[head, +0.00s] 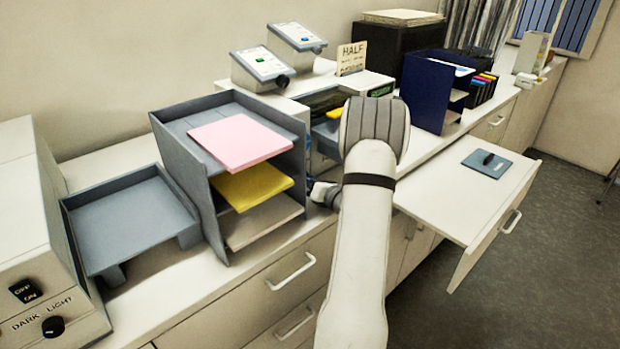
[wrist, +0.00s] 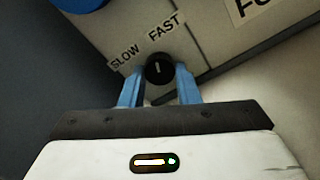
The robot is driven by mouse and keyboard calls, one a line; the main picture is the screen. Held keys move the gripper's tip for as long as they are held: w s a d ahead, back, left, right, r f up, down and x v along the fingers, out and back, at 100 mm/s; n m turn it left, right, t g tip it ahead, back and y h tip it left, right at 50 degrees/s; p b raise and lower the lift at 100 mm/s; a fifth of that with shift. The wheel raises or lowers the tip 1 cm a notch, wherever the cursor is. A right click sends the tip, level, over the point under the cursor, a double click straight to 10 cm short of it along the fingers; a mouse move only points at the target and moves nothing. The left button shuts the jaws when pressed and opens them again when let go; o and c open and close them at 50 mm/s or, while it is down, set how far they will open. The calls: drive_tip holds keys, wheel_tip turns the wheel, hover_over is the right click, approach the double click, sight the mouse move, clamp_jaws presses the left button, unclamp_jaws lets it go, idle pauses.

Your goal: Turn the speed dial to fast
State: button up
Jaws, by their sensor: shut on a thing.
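The speed dial (wrist: 158,66) is a small round black knob with a short white mark, seen in the wrist view. The label SLOW (wrist: 126,57) is to its upper left and FAST (wrist: 164,27) is above it. The mark stands nearly upright in the picture, roughly toward FAST; which end is the pointer is unclear. My gripper (wrist: 159,76) has its two blue fingers on either side of the dial, shut on it. In the head view my arm covers part of the machine (head: 308,91), and the dial is not seen.
A grey tray rack (head: 178,175) with paper stands left of my arm. An open drawer (head: 452,213) with a blue-grey board (head: 500,160) juts out at the right. A dark blue rack (head: 425,95) stands behind. A HALF sign (head: 352,58) stands on the machine.

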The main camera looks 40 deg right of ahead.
drive_tip(key=shift+d+r, duration=0.15)
drive_tip(key=shift+r, duration=0.2)
drive_tip(key=o, duration=0.9)
drive_tip(key=shift+f, duration=0.15)
drive_tip(key=shift+o, duration=0.4)
drive_tip(key=shift+f, duration=0.1)
drive_tip(key=shift+s+d+b, duration=0.15)
drive_tip(key=shift+s+b, duration=0.45)
drive_tip(key=shift+s, duration=1.35)
drive_tip(key=shift+s+d+b, duration=0.1)
drive_tip(key=shift+s+b, duration=0.45)
drive_tip(key=shift+s, duration=1.4)
